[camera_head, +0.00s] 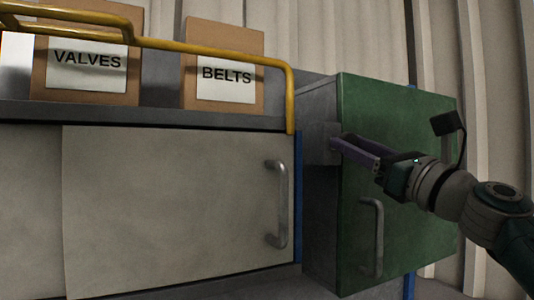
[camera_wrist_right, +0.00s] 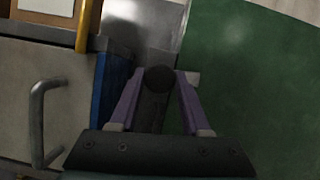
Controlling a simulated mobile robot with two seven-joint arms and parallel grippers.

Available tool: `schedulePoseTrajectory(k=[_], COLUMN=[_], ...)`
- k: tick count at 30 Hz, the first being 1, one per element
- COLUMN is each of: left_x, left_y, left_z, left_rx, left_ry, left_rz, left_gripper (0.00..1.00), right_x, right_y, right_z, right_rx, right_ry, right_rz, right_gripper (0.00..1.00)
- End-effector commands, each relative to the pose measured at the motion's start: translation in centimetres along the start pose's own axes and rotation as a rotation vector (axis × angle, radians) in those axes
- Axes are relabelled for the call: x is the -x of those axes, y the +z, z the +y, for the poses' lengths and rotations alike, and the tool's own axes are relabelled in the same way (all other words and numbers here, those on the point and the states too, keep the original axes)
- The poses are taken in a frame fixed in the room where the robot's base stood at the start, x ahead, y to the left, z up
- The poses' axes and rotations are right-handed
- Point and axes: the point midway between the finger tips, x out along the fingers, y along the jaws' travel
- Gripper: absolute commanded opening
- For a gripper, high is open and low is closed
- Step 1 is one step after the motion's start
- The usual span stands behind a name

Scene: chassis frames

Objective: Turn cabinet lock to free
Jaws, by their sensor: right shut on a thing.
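The green cabinet (camera_head: 400,115) stands at the right with a vertical metal handle (camera_head: 373,240) on its closed-looking front. My right gripper (camera_head: 348,148) comes in from the right and is at the upper left part of this front. In the wrist view, my right gripper (camera_wrist_right: 162,78) has its purple fingers on both sides of a dark, round-ended lock piece (camera_wrist_right: 158,80) and is shut on it. In the head view the fingers hide the lock. Its exact turn angle cannot be told. The left gripper is not in view.
Boxes marked VALVES (camera_head: 90,90) and BELTS (camera_head: 224,100) sit on top behind a yellow rail (camera_head: 220,50). A corrugated wall (camera_head: 365,40) is behind.

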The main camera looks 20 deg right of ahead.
Motion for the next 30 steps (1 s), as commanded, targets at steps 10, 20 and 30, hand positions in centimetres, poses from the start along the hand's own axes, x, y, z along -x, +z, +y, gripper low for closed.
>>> schedulePoseTrajectory(k=[10, 20, 30], left_x=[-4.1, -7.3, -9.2], left_y=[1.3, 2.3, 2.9], left_z=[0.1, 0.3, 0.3], left_rx=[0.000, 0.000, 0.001], left_ry=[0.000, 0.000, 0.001], left_rz=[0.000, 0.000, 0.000], left_gripper=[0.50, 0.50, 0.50], right_x=[0.2, 0.2, 0.0], right_y=[-0.4, -0.2, 0.2], right_z=[-0.2, -0.4, -0.6], right_rx=[0.284, 0.575, 0.872], right_ry=[0.117, 0.236, 0.358], right_rz=[-0.003, -0.002, -0.002], right_gripper=[0.00, 0.00, 0.00])
